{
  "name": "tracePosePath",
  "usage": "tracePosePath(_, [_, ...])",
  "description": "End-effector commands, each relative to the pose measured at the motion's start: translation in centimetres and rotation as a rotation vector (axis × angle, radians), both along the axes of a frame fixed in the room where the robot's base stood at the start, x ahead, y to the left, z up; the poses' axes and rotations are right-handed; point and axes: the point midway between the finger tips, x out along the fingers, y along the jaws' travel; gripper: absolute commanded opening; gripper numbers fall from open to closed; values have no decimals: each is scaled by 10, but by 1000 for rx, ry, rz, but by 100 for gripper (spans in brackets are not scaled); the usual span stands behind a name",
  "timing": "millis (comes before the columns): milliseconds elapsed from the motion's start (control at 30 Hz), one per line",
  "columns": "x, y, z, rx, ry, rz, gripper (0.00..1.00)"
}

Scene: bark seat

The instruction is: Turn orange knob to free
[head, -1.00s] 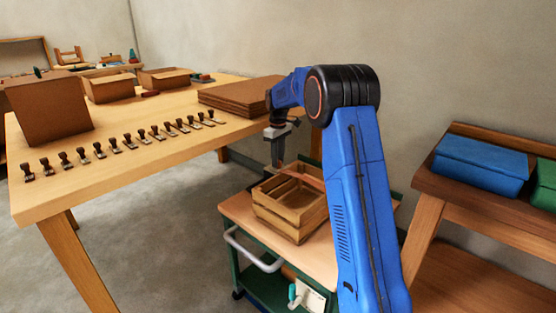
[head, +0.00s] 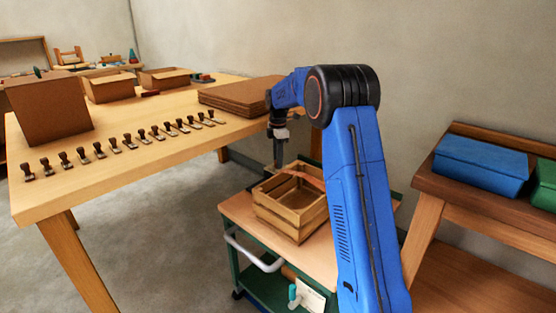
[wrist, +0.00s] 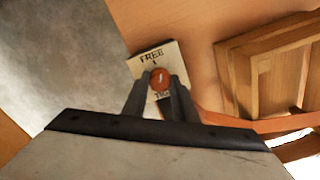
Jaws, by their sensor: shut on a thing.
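The orange knob (wrist: 160,76) sits on a pale plate (wrist: 171,52) in the wrist view. The plate reads FREE at its top edge, and a second word near the bottom is partly hidden by my fingers. A short pale mark shows on the knob's face; which word it points to is hard to tell. My gripper (wrist: 160,87) has one finger on each side of the knob and is shut on it. In the head view my gripper (head: 277,164) points down at the back left of the cart, and the knob cannot be made out there.
A wooden crate (head: 262,206) stands on the cart top (head: 236,208), close to my gripper's right; it also shows in the wrist view (wrist: 240,75). A long table (head: 125,165) with a row of stamps stands left.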

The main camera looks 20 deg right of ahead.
Motion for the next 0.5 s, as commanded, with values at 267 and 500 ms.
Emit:
tracePosePath(267, [0,0,0,0,-1,244,3])
tracePosePath(500, [0,0,0,0,-1,407,3])
